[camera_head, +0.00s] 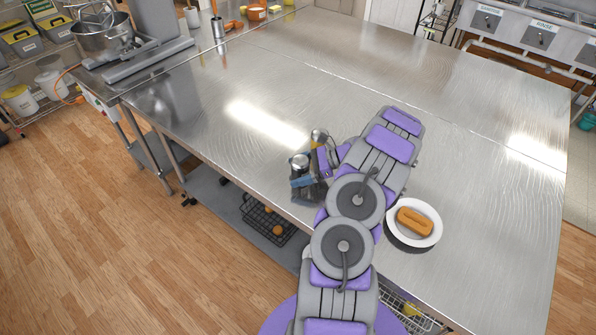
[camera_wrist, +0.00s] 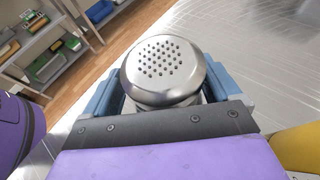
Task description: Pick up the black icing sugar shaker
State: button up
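A shaker with a silver, perforated domed lid (camera_wrist: 163,70) fills the middle of the wrist view. In the head view its silver top (camera_head: 299,161) shows near the front edge of the steel table. Most of its body is hidden, so its colour is unclear. My gripper (camera_head: 308,187) is at the shaker, with blue fingers on both sides of it, also in the wrist view (camera_wrist: 160,95). The lid lies between the fingers, close to both. Whether they press on the body below the lid is hidden.
The steel table (camera_head: 450,110) is mostly bare. A white plate (camera_head: 394,231) with a brown loaf-like item (camera_head: 415,221) is right of my arm. A stand mixer (camera_head: 100,30) is at the far left. A wire basket (camera_head: 268,220) sits on the lower shelf.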

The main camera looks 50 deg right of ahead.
aim_at(296, 158)
jog(key=shift+d+f, duration=0.15)
jog(key=shift+d, duration=0.4)
jog(key=shift+d+f, duration=0.15)
jog(key=shift+d, duration=0.35)
jog(key=c, duration=0.6)
jog(key=shift+a+r, duration=0.15)
jog(key=shift+a, duration=0.5)
jog(key=c, duration=0.4)
jog(key=shift+a, duration=0.2)
jog(key=shift+c, duration=0.2)
jog(key=shift+d+r, duration=0.3)
jog(key=shift+r, duration=0.15)
jog(key=r, duration=0.1)
jog(key=r+p, duration=0.1)
jog(key=r, duration=0.2)
jog(key=shift+d+r, duration=0.3)
jog(key=shift+d, duration=0.1)
jog(key=r, duration=0.2)
jog(key=a+r+p, duration=0.1)
jog(key=r, duration=0.1)
jog(key=shift+a+r, duration=0.15)
jog(key=shift+r, duration=0.1)
jog(key=shift+d, duration=0.35)
jog(key=o, duration=0.6)
jog(key=shift+d, duration=0.2)
jog(key=c, duration=0.3)
jog(key=shift+a, duration=0.45)
jog(key=c, duration=0.3)
jog(key=shift+d, duration=0.1)
